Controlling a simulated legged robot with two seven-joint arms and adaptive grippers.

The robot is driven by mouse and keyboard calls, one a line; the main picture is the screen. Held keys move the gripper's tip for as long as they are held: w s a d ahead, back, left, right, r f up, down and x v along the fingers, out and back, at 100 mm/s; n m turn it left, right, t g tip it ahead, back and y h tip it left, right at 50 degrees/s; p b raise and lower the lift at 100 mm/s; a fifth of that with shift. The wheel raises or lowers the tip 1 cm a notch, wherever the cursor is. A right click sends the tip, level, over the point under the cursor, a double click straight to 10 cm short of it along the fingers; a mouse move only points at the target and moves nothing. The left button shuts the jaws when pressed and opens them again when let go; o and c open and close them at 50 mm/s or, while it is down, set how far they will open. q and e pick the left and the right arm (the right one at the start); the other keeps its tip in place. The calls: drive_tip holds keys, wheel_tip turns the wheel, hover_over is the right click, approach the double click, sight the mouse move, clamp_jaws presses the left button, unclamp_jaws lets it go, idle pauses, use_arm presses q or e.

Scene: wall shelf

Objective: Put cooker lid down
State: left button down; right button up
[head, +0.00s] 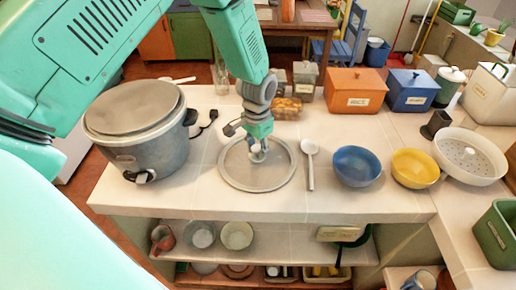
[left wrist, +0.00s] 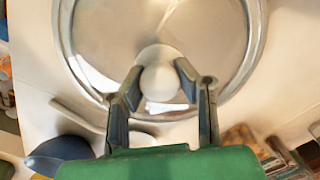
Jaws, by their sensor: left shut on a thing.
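The round grey cooker lid (head: 235,174) is level at the counter's surface, right of the cooker. I cannot tell for sure whether its rim touches the counter. My left gripper (head: 258,152) points down over the lid's middle and is shut on its knob. In the left wrist view, the two fingers of the left gripper (left wrist: 158,88) flank the pale round knob (left wrist: 160,75), with the shiny lid (left wrist: 105,35) behind. The grey cooker (head: 155,158) stands at the counter's left, a wide round grey top facing up. My right gripper is not in view.
A white spoon (head: 310,168), blue bowl (head: 357,166), yellow bowl (head: 415,168) and white colander (head: 470,157) stand right of the lid. Orange (head: 354,91) and blue (head: 410,91) boxes stand behind. The counter's front edge is close below the lid, with shelves underneath.

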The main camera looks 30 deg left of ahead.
sight(256, 147)
use_arm(q)
drive_tip(key=shift+a+f, duration=0.1)
drive_tip(key=shift+a, duration=0.05)
drive_tip(key=c, duration=1.3)
unclamp_jaws()
drive_tip(key=shift+a+f, duration=0.1)
drive_tip(key=shift+a, duration=0.05)
drive_tip(key=shift+o, duration=0.4)
drive_tip(key=shift+s+a, duration=0.1)
drive_tip(key=shift+a, duration=0.05)
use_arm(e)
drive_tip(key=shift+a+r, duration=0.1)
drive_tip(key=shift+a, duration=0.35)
use_arm(q)
drive_tip(key=shift+d, duration=0.4)
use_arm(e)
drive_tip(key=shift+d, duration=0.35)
use_arm(q)
wheel_tip(256, 147, up, 12)
drive_tip(key=b, duration=0.1)
drive_tip(key=shift+r, duration=0.2)
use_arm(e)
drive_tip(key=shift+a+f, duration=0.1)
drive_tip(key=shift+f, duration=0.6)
